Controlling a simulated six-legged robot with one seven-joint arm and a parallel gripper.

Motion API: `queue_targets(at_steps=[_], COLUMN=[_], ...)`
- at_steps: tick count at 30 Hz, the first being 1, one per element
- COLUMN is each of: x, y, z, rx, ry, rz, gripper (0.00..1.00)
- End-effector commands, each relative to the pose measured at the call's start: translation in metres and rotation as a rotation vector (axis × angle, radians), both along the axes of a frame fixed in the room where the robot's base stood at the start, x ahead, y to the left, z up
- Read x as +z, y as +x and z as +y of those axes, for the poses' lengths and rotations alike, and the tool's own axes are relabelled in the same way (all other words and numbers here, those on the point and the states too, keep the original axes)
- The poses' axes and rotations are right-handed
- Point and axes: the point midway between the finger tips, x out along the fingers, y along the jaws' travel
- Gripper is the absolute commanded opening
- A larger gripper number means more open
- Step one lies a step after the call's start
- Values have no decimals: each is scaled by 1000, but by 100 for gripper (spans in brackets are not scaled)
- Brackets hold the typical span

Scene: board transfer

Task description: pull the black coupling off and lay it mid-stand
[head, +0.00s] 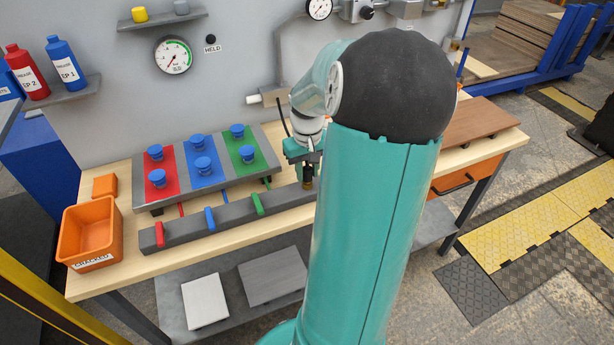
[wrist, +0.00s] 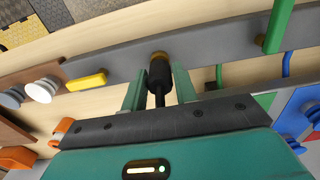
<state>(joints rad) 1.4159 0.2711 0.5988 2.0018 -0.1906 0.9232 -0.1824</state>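The black coupling (wrist: 159,76) sits upright on a brass collar at the grey bar along the bench front. It also shows in the head view (head: 308,171), partly hidden by my gripper. My gripper (wrist: 160,88) is around it, with one green finger on each side and small gaps visible between fingers and coupling. A thin black stem or hose runs from the coupling back between the fingers. The grey stand (head: 143,194) behind the bar has red, blue and green panels with several blue knobs.
Red, blue and green levers stand on the grey bar (head: 185,231); a yellow one (wrist: 87,81) shows in the wrist view. An orange bin (head: 88,232) is at the bench's left end. A brown board (head: 480,119) lies at the right. The wall with gauges is behind.

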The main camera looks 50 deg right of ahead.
Motion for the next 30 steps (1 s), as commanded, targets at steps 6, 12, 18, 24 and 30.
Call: queue_targets(at_steps=[6, 12, 18, 24, 30], x=[0, 1, 6, 11, 16], y=[0, 0, 1, 1, 1], z=[0, 0, 0, -1, -1], rx=[0, 0, 0, 0, 0], ry=[0, -1, -3, -2, -3], rz=[0, -1, -1, -1, -1], gripper=[2, 2, 2, 2, 2])
